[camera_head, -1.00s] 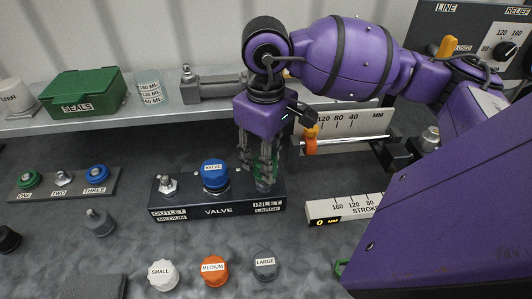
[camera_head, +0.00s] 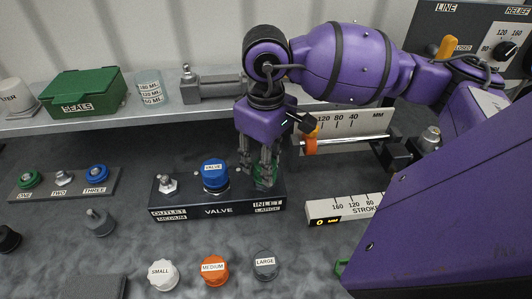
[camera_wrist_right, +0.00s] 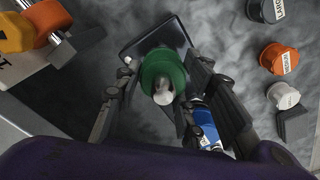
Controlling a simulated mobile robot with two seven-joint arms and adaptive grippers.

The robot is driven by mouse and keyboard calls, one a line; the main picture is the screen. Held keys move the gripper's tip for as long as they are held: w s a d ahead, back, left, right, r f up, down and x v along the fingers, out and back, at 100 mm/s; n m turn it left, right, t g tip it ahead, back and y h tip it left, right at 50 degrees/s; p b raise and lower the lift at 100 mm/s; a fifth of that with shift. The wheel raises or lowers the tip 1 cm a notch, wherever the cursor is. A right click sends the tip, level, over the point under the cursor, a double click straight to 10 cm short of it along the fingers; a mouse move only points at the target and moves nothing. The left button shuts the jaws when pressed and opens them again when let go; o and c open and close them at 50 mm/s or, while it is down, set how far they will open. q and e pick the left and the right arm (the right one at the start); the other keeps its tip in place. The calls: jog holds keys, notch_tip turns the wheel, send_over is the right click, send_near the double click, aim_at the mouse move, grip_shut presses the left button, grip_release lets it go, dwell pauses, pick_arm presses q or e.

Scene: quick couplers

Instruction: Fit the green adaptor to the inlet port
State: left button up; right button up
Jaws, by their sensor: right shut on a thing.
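The green adaptor (camera_head: 263,180) is between the fingers of my right gripper (camera_head: 260,165), at the inlet end of the dark valve block (camera_head: 222,203). In the right wrist view the adaptor (camera_wrist_right: 160,68) is a green disc with a pale stem at its centre, and the gripper's fingers (camera_wrist_right: 158,95) are on both sides of it. The right gripper is shut on the adaptor. The inlet port is hidden below the adaptor and fingers, so I cannot tell how it is seated. My left gripper is not in view.
A blue valve knob (camera_head: 215,174) and the metal outlet fitting (camera_head: 167,184) stand left on the block. White (camera_head: 163,275), orange (camera_head: 214,271) and grey (camera_head: 265,268) caps lie in front. A scale block (camera_head: 345,209) is right. A shelf (camera_head: 90,124) runs behind.

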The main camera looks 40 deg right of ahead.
jog(key=o, duration=1.1)
jog(key=shift+f, duration=0.1)
jog(key=shift+c, duration=0.2)
notch_tip(320, 180, up, 12)
jog(key=shift+r, duration=0.1)
